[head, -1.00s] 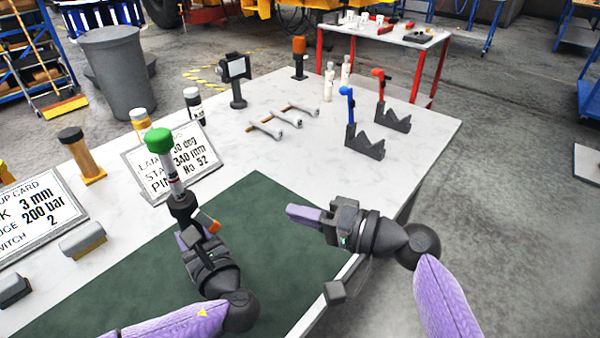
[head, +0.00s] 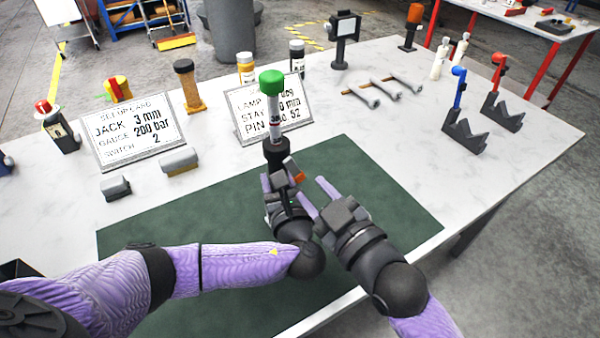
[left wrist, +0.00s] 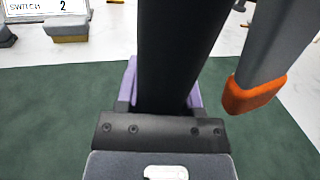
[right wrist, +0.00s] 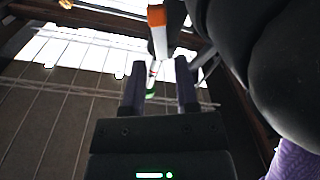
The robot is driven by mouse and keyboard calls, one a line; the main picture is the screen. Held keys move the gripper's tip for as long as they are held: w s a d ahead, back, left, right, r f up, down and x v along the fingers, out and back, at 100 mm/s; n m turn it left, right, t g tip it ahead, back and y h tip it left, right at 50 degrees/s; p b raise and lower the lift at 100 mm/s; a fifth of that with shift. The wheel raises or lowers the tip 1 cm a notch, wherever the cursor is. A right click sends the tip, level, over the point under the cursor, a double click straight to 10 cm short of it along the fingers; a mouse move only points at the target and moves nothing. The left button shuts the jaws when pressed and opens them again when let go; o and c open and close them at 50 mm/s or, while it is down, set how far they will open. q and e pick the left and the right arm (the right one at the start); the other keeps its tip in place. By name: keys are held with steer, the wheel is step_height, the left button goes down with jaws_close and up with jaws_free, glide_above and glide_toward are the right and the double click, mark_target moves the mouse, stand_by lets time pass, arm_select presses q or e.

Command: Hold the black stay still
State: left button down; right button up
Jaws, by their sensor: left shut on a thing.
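The black stay (head: 276,152) stands roughly upright over the green mat (head: 380,190), with a silver rod above its dark body and a green cap (head: 271,82) on top. My left gripper (head: 280,182) is shut around its lower body. In the left wrist view the black post (left wrist: 175,50) runs up between the fingers, beside a grey lever with an orange tip (left wrist: 254,95). My right gripper (head: 316,196) is open and empty, just right of my left gripper. In the right wrist view its fingers (right wrist: 160,88) are apart, with the orange-tipped lever beyond. The stay's foot is hidden.
A sign reading lamp, stay and pin (head: 245,118) stands behind the stay. A setup card (head: 137,130) is at left. The mat's right part is clear.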

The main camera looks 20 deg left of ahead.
steer(key=x, duration=0.4)
steer(key=shift+w+a, duration=0.25)
steer(key=shift+a, duration=0.1)
jaws_close()
steer(key=shift+s+a+f+m, duration=0.1)
steer(key=shift+s+m, duration=0.05)
steer(key=shift+m, duration=0.65)
jaws_free()
glide_toward(293, 172)
steer(key=v, duration=0.3)
steer(key=shift+s+d, duration=0.15)
steer(key=shift+d, duration=0.1)
